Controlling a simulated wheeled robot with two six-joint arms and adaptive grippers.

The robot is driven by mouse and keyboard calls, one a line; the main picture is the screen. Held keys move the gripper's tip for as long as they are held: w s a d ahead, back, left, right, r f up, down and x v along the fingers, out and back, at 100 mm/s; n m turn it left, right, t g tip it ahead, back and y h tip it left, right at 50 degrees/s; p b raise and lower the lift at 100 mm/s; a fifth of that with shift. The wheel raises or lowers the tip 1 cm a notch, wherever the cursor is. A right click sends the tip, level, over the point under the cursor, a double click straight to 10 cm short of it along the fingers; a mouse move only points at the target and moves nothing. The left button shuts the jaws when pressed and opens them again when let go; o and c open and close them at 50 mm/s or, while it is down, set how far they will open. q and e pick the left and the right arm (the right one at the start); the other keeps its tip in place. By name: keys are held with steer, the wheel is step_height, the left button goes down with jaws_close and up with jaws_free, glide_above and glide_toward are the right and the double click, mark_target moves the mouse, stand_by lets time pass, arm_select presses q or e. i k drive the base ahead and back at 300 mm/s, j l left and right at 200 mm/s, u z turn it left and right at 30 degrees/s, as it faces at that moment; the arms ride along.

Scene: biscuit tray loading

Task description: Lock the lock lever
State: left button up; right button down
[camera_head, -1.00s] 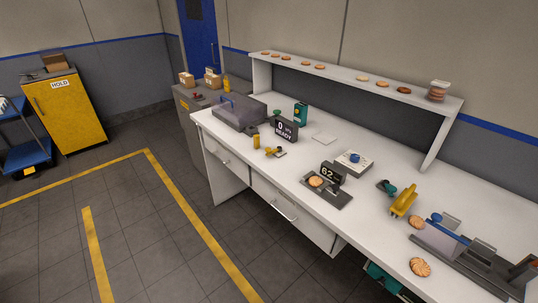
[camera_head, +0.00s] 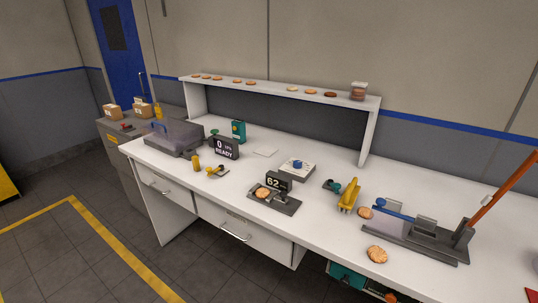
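A dark grey fixture (camera_head: 408,243) with upright metal plates sits at the right end of the white bench. A long orange lever (camera_head: 503,190) rises from its right end, tilted up to the right. A blue bar (camera_head: 394,210) with a rounded end lies along the fixture's back left. I cannot tell for sure which of these is the lock lever. Neither of my grippers is in view.
A biscuit (camera_head: 377,254) lies in front of the fixture and another biscuit (camera_head: 365,212) left of it. A yellow tool (camera_head: 348,195) stands nearby. A scale reading 62 (camera_head: 279,182) holds a biscuit. The shelf (camera_head: 290,94) runs along the back.

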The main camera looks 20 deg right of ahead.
mark_target(337, 186)
steer(key=z, duration=0.4)
steer(key=j+z, duration=0.1)
steer(key=z, duration=0.7)
steer(key=j+z, duration=0.1)
steer(key=z, duration=0.3)
steer(key=k, duration=0.05)
